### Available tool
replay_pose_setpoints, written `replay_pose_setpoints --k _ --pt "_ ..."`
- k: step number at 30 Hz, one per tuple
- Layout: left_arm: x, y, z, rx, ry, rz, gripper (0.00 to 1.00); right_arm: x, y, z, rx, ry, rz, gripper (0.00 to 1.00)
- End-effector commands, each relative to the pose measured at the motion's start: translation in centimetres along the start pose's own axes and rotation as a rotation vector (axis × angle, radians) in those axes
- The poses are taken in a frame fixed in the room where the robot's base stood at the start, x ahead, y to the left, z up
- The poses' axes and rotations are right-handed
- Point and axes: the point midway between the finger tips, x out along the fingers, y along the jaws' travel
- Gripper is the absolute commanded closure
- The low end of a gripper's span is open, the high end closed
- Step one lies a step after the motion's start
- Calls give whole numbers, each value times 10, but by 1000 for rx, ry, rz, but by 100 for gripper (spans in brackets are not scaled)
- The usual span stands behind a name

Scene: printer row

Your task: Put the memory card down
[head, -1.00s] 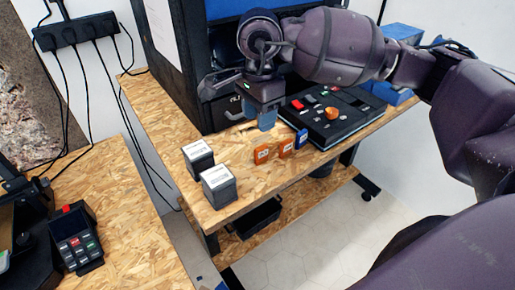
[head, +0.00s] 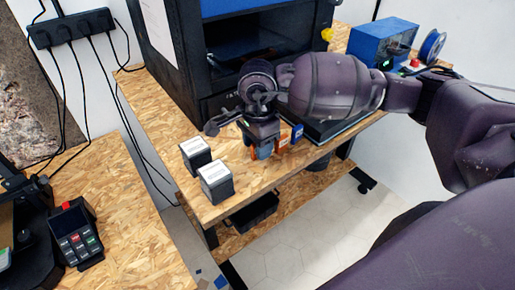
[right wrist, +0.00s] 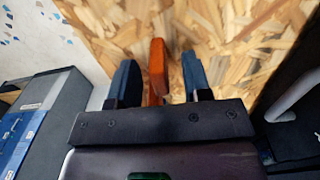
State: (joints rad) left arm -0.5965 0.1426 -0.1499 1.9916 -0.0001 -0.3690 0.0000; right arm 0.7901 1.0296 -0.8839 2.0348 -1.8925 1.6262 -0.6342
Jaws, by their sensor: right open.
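My right gripper (head: 263,153) is low over the front part of the printer table, with its blue fingers pointing down. In the right wrist view the gripper (right wrist: 158,68) is open, with one finger on each side of an upright orange memory card (right wrist: 157,66). Narrow gaps show between the card and both fingers. In the head view the gripper mostly hides this card. My left gripper is not in view.
Two dark boxes with white tops (head: 215,182) stand at the table's left front. The large black printer (head: 215,60) is behind my gripper. A dark tray (head: 335,127) lies to the right, mostly covered by my arm. The wooden table (head: 160,110) is clear at left.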

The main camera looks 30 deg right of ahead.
Motion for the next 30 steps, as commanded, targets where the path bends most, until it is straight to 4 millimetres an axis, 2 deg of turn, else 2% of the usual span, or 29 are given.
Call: replay_pose_setpoints --k 3,4,12,23,26,30 --pt "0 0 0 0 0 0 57 0 0 0 0 0 0 55" --pt "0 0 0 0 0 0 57 0 0 0 0 0 0 58" --pt "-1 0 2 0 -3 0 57 0 0 0 1 0 1 100" --pt "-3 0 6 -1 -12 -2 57 -4 0 0 1 1 -1 100" --pt "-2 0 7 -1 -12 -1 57 -12 0 0 1 1 0 100" --pt "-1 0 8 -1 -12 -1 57 -37 -1 0 0 1 -4 100"
